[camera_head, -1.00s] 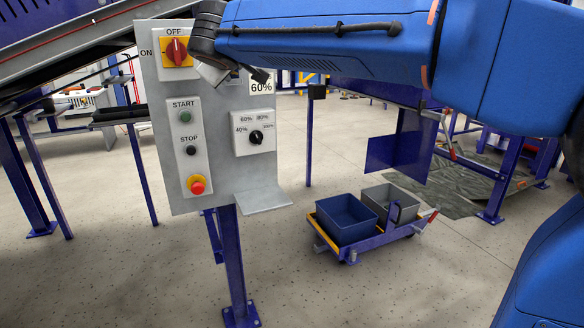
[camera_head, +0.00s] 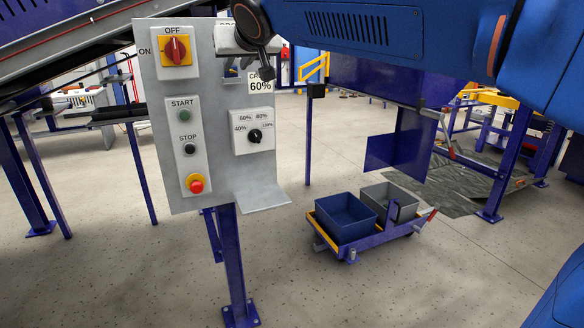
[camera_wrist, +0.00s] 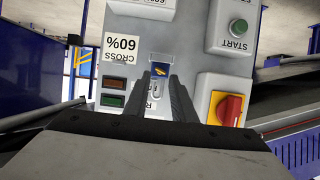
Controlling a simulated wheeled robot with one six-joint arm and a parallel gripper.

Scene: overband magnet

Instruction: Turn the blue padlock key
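In the wrist view, where the panel appears upside down, a small blue piece with a yellow mark (camera_wrist: 160,70) shows on the grey control panel (camera_wrist: 190,50). I take it to be the blue padlock key, but it is too small to be sure. My gripper (camera_wrist: 161,80) points at it, with two dark fingers apart on either side of the spot. Contact cannot be told. A pale part with lettering below it is partly hidden by the fingers. In the head view my dark wrist (camera_head: 252,25) covers the panel's upper right, and the fingertips are hard to make out.
A red-and-yellow rotary switch (camera_head: 176,48) sits left of my wrist. Below are START (camera_head: 184,115) and STOP (camera_head: 189,149) buttons, a red emergency button (camera_head: 196,186) and a black dial (camera_head: 254,136). A cart with bins (camera_head: 345,218) stands on the floor behind.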

